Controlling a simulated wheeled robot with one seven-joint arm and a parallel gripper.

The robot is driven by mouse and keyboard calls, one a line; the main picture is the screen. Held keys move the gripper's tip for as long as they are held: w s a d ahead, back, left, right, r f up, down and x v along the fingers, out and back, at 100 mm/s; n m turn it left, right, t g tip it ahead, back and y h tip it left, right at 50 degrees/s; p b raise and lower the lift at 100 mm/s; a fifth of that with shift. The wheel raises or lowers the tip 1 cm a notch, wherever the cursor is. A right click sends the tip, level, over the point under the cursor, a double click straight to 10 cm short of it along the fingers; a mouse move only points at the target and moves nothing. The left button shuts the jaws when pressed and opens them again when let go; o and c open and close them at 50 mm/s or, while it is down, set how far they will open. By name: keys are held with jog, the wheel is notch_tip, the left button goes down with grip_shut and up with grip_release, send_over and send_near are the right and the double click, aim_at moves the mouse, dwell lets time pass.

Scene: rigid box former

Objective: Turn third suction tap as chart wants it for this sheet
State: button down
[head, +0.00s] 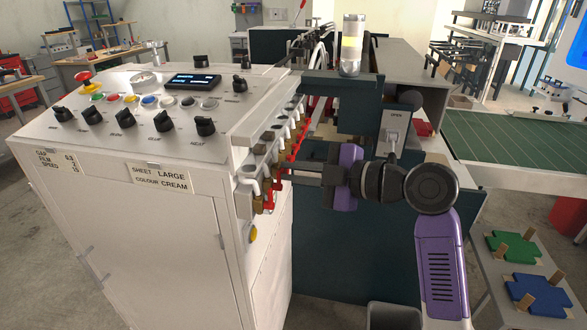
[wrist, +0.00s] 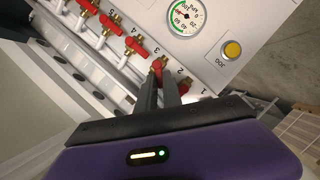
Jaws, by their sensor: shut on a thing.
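A row of red-handled suction taps on brass fittings runs along the machine's side, numbered 1 upward in the wrist view. The third tap (wrist: 157,65) has its red handle at my gripper (wrist: 162,84), whose two dark fingers are shut on it. The fingers hide part of the handle and of the lowest taps. The fourth tap (wrist: 135,45) and the one beyond it (wrist: 113,22) are clear of the fingers. In the head view my gripper (head: 290,172) reaches the tap row from the right. A label (head: 160,180) reads sheet LARGE, colour CREAM. I see no chart.
A pressure gauge (wrist: 185,17) and a yellow JOG button (wrist: 232,50) sit on the panel near the taps. The control desk (head: 150,105) with knobs is left of my gripper. A green belt (head: 515,145) lies at the right.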

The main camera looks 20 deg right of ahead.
jog(key=m+p, duration=0.1)
jog(key=m+g+p, duration=0.1)
jog(key=w+r+m+g+p, duration=0.1)
jog(key=m, duration=0.1)
jog(key=shift+d+r+y, duration=0.1)
jog(key=shift+d+y, duration=0.25)
jog(key=shift+y, duration=0.05)
jog(key=shift+w+d+m+g+y+p, duration=0.2)
jog(key=shift+m+g+p, duration=0.25)
jog(key=shift+m+p, duration=0.15)
jog(key=shift+w+d+m+g+y+p, duration=0.1)
jog(key=shift+m+g+y+p, duration=0.1)
jog(key=shift+m+g+p, duration=0.35)
jog(key=c, duration=1.5)
grip_release()
jog(key=b+v, duration=0.1)
jog(key=v, duration=0.6)
jog(key=shift+s+d+b, duration=0.2)
jog(key=shift+d+b, duration=0.05)
jog(key=shift+b, duration=0.15)
jog(key=shift+r, duration=0.1)
